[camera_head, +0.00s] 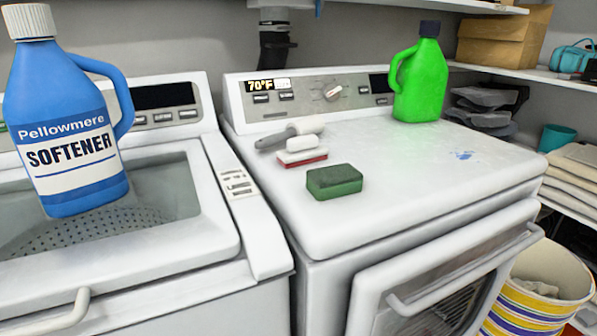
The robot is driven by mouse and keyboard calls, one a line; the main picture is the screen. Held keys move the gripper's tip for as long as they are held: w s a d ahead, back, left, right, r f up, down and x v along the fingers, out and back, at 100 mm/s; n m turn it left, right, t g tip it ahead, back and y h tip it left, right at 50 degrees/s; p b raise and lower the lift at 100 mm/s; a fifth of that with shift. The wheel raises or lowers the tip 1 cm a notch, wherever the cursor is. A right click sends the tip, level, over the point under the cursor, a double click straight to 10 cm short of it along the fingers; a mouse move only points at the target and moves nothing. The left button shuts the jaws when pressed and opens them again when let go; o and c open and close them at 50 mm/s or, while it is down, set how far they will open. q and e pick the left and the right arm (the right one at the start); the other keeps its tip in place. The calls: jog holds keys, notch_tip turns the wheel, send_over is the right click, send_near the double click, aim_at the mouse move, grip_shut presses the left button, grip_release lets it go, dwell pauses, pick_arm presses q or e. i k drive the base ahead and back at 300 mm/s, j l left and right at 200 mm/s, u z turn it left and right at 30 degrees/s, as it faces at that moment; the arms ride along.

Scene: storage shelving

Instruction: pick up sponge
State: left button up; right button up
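A green sponge (335,181), a dark green block, lies flat on the white top of the dryer (420,190), left of the middle of that surface. It is fully visible and nothing covers it. Neither my left nor my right gripper shows in the head view.
A red and white brush (302,155) and a grey-handled roller-like tool (290,133) lie just behind the sponge. A green jug (419,78) stands at the dryer's back. A blue softener bottle (68,120) is on the left, over the washer (215,215). The dryer top's front right is clear.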

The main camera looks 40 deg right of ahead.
aim_at(341, 180)
jog(key=z, duration=1.3)
